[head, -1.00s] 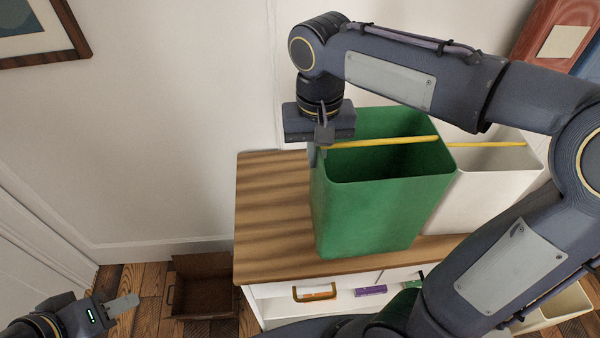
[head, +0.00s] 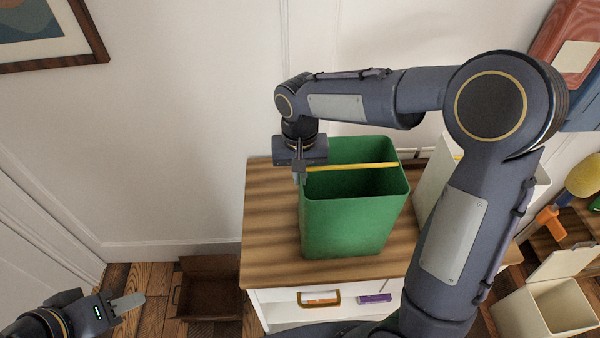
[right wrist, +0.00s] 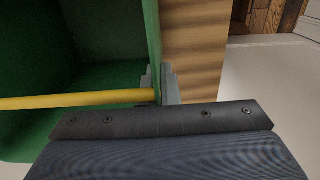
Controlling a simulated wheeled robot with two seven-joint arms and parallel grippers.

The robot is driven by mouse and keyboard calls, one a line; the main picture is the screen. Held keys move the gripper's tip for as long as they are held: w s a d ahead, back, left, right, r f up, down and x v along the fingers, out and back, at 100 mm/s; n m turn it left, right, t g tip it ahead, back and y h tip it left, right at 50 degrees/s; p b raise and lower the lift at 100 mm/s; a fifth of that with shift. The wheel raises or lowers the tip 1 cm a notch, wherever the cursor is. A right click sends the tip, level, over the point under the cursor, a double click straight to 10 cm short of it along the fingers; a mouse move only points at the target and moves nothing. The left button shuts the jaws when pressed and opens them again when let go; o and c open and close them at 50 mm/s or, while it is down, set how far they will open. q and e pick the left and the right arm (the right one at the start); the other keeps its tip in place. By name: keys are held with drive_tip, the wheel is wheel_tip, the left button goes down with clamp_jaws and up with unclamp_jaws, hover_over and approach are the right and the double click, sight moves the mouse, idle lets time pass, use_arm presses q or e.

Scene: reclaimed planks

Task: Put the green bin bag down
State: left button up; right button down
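The green bin (head: 345,228), an open-topped tall container with a yellow bar (head: 352,167) across its mouth, is upright at the wooden top of a white cabinet. I cannot tell whether its base touches the wood. My right gripper (head: 299,176) is at its left rim. In the right wrist view, the fingers (right wrist: 160,88) lie on either side of the bin's green wall (right wrist: 153,40), pinching it beside the yellow bar's end. My left gripper (head: 128,302) is low at the left, away from the bin and empty; its finger gap does not show.
The wooden top (head: 268,235) is bare left of the bin. A white bin (head: 432,180) stands to the right, partly behind my right arm. A brown box (head: 208,288) is on the floor at left. A cream bin (head: 550,308) stands lower right.

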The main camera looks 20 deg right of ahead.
drive_tip(key=shift+f, duration=0.15)
drive_tip(key=c, duration=1.7)
unclamp_jaws()
wheel_tip(320, 180, up, 12)
drive_tip(key=shift+f, duration=0.25)
drive_tip(key=shift+r, duration=0.45)
drive_tip(key=s+d+t+y, duration=0.2)
drive_tip(key=s+d, duration=0.4)
drive_tip(key=s, duration=0.4)
drive_tip(key=s+f+t, duration=0.1)
drive_tip(key=s+f, duration=0.1)
drive_tip(key=s, duration=0.1)
drive_tip(key=s+f+t+y, duration=0.1)
drive_tip(key=s+f, duration=0.1)
drive_tip(key=s, duration=0.2)
drive_tip(key=s+f+n+t, duration=0.1)
drive_tip(key=s+f, duration=0.2)
drive_tip(key=s, duration=0.1)
drive_tip(key=shift+a+t+y, duration=0.15)
drive_tip(key=shift+t+y, duration=0.15)
drive_tip(key=shift+y, duration=0.1)
